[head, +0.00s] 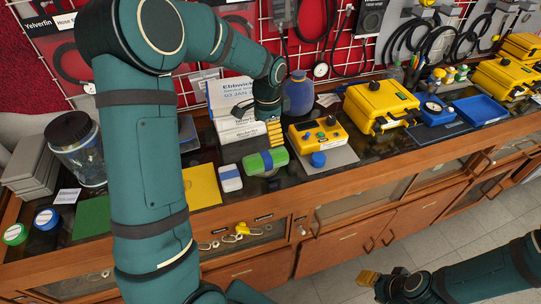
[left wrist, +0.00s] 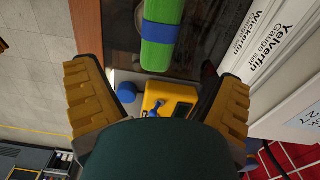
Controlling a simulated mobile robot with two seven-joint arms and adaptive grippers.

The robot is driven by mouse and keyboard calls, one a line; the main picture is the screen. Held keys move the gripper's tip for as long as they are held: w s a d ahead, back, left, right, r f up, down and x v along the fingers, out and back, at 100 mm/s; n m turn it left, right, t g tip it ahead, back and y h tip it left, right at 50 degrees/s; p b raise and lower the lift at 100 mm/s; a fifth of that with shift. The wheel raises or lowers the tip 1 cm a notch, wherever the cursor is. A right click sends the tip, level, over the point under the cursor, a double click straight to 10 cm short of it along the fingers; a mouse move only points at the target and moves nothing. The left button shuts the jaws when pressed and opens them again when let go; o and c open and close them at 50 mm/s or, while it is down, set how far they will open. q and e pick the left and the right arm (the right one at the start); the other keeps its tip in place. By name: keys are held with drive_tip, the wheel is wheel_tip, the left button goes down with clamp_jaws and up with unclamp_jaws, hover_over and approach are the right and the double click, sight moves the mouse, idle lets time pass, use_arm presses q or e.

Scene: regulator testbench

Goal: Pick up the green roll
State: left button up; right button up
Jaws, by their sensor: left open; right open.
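The green roll (head: 265,162), with a blue band around its middle, lies on the dark bench top near the front edge. It also shows in the left wrist view, where the roll (left wrist: 161,40) is at the top centre, beyond the fingertips. My left gripper (head: 274,134) is just behind the roll in the head view, apart from it. In the left wrist view the yellow fingers of this gripper (left wrist: 158,85) are wide apart with nothing held. My right gripper (head: 372,279) is open and empty, in front of the cabinets at the lower right.
A yellow control box (head: 318,134) and a blue cap (head: 318,159) sit right of the roll on a grey mat. A white-and-blue item (head: 230,178) lies close on its left. White boxes (head: 226,100) and a blue bottle (head: 298,94) stand behind the left gripper.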

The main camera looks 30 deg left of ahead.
sight(266, 155)
use_arm(q)
drive_tip(key=f, duration=0.5)
drive_tip(key=f+b, duration=0.1)
drive_tip(key=f, duration=0.1)
drive_tip(key=shift+s+a+f, duration=0.1)
drive_tip(key=shift+s+f, duration=0.1)
drive_tip(key=shift+s, duration=0.15)
wheel_tip(266, 155, down, 5)
drive_tip(key=shift+a+r+b, duration=0.1)
drive_tip(key=shift+a+b, duration=0.05)
drive_tip(key=shift+b, duration=0.2)
drive_tip(key=c, duration=1.4)
use_arm(e)
drive_tip(key=shift+s+f, duration=0.55)
drive_tip(key=shift+f, duration=0.35)
